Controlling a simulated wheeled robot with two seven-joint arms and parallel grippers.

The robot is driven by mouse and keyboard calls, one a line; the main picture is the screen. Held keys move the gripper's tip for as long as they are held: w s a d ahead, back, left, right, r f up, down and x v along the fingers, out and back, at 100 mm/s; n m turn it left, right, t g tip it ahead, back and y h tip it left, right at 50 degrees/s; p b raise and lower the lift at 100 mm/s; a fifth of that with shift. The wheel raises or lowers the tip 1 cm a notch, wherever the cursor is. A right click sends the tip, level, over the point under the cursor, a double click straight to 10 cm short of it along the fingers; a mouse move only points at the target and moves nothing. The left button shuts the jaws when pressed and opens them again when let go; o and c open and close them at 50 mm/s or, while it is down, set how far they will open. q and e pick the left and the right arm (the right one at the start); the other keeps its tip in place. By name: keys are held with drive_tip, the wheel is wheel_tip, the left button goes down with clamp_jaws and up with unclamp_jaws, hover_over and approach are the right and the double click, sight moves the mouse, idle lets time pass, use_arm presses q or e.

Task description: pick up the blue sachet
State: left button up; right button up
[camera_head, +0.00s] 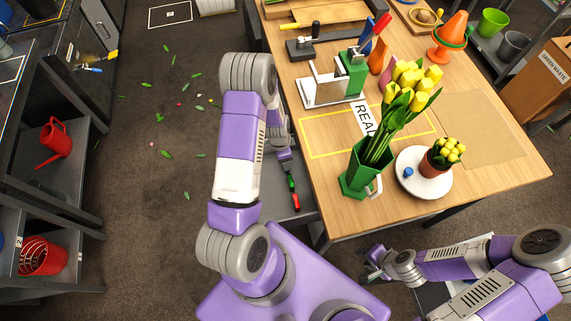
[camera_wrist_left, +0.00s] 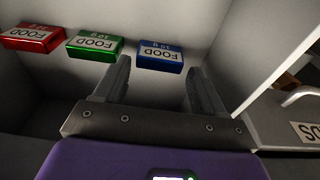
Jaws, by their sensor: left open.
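The blue sachet (camera_wrist_left: 160,57) lies in a grey drawer, label showing, in the left wrist view. My left gripper (camera_wrist_left: 160,85) is open and empty, its two fingers spread on either side of the sachet's near edge; the sachet lies just beyond them. In the head view my left arm reaches down to the drawer (camera_head: 277,208) and the blue sachet is hidden behind it. My right gripper (camera_head: 371,262) is low in front of the table, apart from the task objects; its finger gap is too small to judge.
A green sachet (camera_wrist_left: 95,46) and a red sachet (camera_wrist_left: 31,38) lie left of the blue one. Drawer walls close in around the left gripper. Above, the wooden table (camera_head: 490,185) carries a green vase (camera_head: 358,175) of yellow tulips and a potted plant on a white saucer (camera_head: 408,188).

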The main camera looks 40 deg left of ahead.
use_arm(q)
wheel_tip(320, 180, down, 4)
drive_tip(key=shift+w+d+r+b, duration=0.1)
drive_tip(key=shift+r+b, duration=0.15)
drive_tip(key=shift+b, duration=0.1)
drive_tip(key=c, duration=0.7)
drive_tip(key=shift+o, duration=0.2)
